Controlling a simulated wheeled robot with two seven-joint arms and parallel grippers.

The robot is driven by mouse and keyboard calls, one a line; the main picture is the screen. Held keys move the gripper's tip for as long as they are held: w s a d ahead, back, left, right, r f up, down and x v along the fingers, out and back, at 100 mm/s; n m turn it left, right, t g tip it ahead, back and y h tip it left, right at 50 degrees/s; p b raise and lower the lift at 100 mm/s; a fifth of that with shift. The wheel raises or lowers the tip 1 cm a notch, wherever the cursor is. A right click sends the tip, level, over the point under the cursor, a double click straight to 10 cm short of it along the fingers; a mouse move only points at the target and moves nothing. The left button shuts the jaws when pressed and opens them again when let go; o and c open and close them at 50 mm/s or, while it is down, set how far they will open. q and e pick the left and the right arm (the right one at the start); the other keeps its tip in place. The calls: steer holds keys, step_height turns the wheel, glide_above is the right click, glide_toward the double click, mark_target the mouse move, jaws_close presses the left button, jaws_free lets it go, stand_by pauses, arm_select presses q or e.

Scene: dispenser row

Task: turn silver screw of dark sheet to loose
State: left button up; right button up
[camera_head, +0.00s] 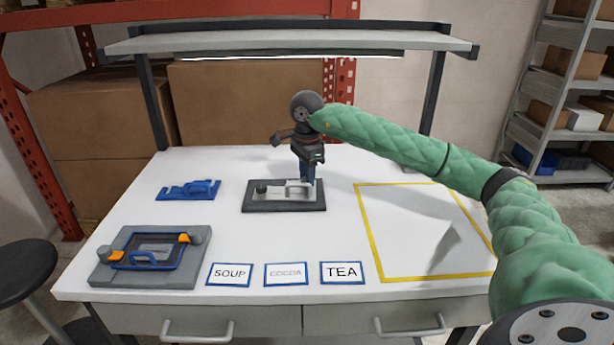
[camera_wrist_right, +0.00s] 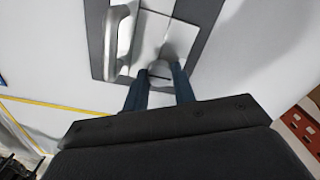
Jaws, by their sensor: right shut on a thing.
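The dark sheet (camera_head: 256,206) lies flat near the middle of the white table, with a pale plate and a light handle on it. It also shows in the right wrist view (camera_wrist_right: 97,45), with the handle (camera_wrist_right: 119,38) at left. My right gripper (camera_head: 308,181) points down at the right part of the sheet. In the right wrist view its two dark blue fingers (camera_wrist_right: 163,76) are closed around the silver screw (camera_wrist_right: 162,68), which shows between their tips. In the head view the fingers hide the screw. My left gripper is in neither view.
A blue bracket-like piece (camera_head: 188,190) lies at back left. A grey plate (camera_head: 115,273) with a blue frame and orange tabs is at front left. SOUP (camera_head: 230,274), COCOA (camera_head: 286,274) and TEA (camera_head: 342,273) cards line the front. A yellow outline (camera_head: 364,226) marks bare table at right.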

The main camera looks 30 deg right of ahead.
steer(key=shift+s+f, duration=0.1)
steer(key=shift+f, duration=0.1)
steer(key=o, duration=1)
steer(key=shift+r, duration=0.2)
steer(key=shift+r, duration=0.3)
step_height(320, 180, up, 6)
steer(key=shift+r+b, duration=0.25)
steer(key=shift+b, duration=0.25)
steer(key=shift+r, duration=0.25)
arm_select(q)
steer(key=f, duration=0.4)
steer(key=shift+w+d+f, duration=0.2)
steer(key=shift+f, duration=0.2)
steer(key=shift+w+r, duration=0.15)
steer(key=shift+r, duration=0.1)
